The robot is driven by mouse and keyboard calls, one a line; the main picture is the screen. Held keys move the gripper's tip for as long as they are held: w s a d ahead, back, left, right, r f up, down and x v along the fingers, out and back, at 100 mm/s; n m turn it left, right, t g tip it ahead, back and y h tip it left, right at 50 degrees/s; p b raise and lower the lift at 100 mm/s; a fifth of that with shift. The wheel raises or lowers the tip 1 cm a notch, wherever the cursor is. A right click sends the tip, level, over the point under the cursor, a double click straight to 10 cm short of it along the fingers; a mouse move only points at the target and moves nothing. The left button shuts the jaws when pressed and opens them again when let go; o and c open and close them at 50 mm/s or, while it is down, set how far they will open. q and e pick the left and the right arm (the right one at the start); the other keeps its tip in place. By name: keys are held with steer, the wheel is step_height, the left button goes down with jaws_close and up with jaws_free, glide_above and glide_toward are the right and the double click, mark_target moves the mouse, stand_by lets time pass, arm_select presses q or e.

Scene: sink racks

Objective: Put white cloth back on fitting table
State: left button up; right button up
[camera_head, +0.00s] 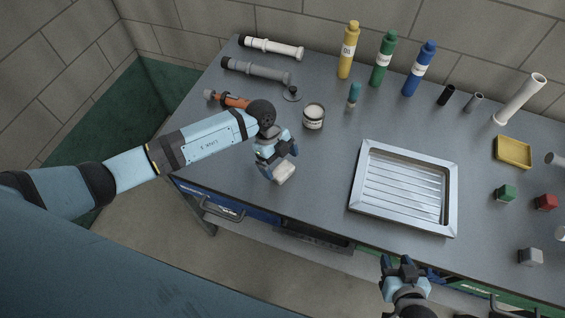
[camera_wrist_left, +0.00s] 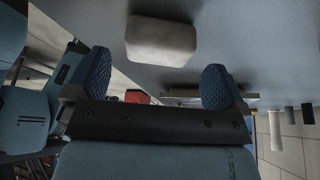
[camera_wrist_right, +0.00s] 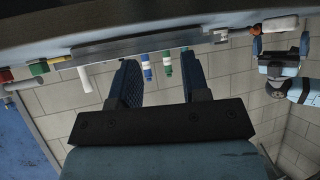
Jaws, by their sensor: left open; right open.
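The white cloth (camera_head: 286,172) is a small folded pad on the grey fitting table (camera_head: 322,185), near its front edge at left. My left gripper (camera_head: 274,158) is above and beside the cloth, partly hiding it. In the left wrist view the cloth (camera_wrist_left: 162,40) lies just beyond the spread fingers of my left gripper (camera_wrist_left: 160,78), with nothing between them. My right gripper (camera_head: 402,264) is open and empty at the table's front edge, below the metal tray. Its spread fingers (camera_wrist_right: 160,75) also show in the right wrist view.
A ribbed metal tray (camera_head: 404,190) sits mid-table. A tin (camera_head: 314,116) and an orange tool (camera_head: 234,102) lie behind my left gripper. Yellow (camera_head: 348,50), green (camera_head: 384,60) and blue (camera_head: 418,70) bottles stand at the back. Blocks and a yellow dish (camera_head: 513,152) are at right.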

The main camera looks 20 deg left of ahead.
arm_select(q)
steer(key=p+v, duration=0.1)
steer(key=v, duration=0.7)
steer(key=s+d+r+n+t+h, duration=0.3)
steer(key=d+r+t+h, duration=0.15)
steer(key=d+h, duration=0.2)
steer(key=s+d+r+n+t+h, duration=0.3)
steer(key=s+d+r+t+h, duration=0.1)
steer(key=d+t+h, duration=0.25)
steer(key=s+a+f+n+t+y, duration=0.4)
steer(key=a+f+n+t+y, duration=0.3)
steer(key=a+n+y, duration=0.45)
steer(key=s+a+f+n+g+y, duration=0.2)
steer(key=s+f+g, duration=0.3)
steer(key=s+f, duration=0.3)
steer(key=shift+a+f+n+y, duration=0.2)
steer(key=shift+a+n+y, duration=0.2)
steer(key=shift+a, duration=0.45)
arm_select(e)
steer(key=shift+s+d+r+m, duration=0.2)
steer(key=shift+r+m, duration=0.1)
steer(key=shift+r, duration=0.3)
